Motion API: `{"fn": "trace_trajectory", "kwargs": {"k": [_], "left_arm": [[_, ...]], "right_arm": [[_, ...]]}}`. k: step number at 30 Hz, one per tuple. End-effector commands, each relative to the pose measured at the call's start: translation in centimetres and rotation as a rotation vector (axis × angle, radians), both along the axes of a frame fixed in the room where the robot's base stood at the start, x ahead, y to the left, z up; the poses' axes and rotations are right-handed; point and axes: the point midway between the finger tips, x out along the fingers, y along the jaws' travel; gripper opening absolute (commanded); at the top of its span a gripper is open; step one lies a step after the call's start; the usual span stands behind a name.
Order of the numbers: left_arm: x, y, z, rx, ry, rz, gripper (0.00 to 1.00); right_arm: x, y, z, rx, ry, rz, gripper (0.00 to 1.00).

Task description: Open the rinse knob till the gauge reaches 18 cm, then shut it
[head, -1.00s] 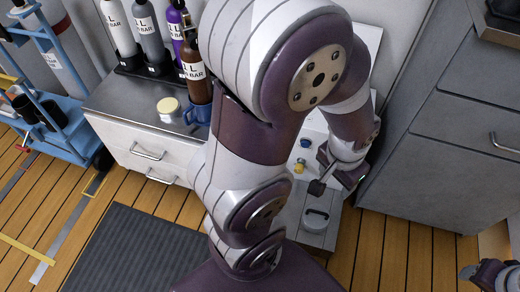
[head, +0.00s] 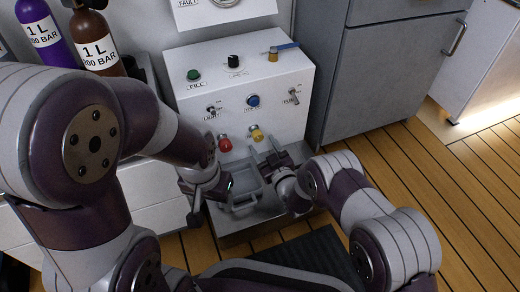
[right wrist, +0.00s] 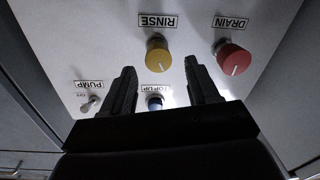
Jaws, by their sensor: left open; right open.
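The yellow rinse knob (head: 257,133) sits low on the front of the white panel (head: 190,50). In the right wrist view the rinse knob (right wrist: 158,54), with its white mark, lies beyond and between my fingertips, under an upside-down RINSE label. My right gripper (head: 272,157) is open before it and appears not to touch it; its fingers also show in the right wrist view (right wrist: 160,68). My left gripper (head: 212,203) is open and empty, lower left of the knobs. The gauge reading cannot be made out.
The red drain knob (head: 225,143) is close beside the rinse knob. Above are the blue top-up button (head: 253,100), the pump switch (head: 294,98) and a green fill knob (head: 193,75). A grey basin (head: 268,208) with a handle lies below. A grey cabinet (head: 385,80) stands right.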

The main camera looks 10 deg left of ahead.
Motion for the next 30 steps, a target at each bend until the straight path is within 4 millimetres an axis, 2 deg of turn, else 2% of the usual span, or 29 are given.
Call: {"fn": "trace_trajectory", "kwargs": {"k": [1, 4, 14, 15, 20, 25, 30], "left_arm": [[0.0, 0.0, -1.4, 0.0, 0.0, 0.0, 0.59], [0.0, 0.0, -2.1, 0.0, 0.0, 0.0, 0.59], [0.0, 0.0, -2.2, 0.0, 0.0, 0.0, 0.59], [0.0, 0.0, -2.2, 0.0, 0.0, 0.0, 0.59], [0.0, 0.0, -2.2, 0.0, 0.0, 0.0, 0.59], [0.0, 0.0, -1.6, 0.0, 0.0, 0.0, 0.59], [0.0, 0.0, 0.3, 0.0, 0.0, 0.0, 0.59]], "right_arm": [[0.7, 0.6, -0.6, 0.002, -0.004, 0.0, 0.6], [1.8, 1.4, -0.4, 0.001, -0.001, 0.0, 0.6], [2.5, 1.9, 0.1, 0.0, 0.001, -0.001, 0.6], [2.5, 1.9, 0.1, 0.0, 0.001, -0.001, 0.57], [2.5, 1.8, 0.1, 0.0, 0.001, -0.001, 0.04], [2.5, 1.8, 0.3, -0.033, -0.02, -0.002, 0.04], [2.5, 1.9, 0.6, -0.253, -0.167, -0.002, 0.04]]}}
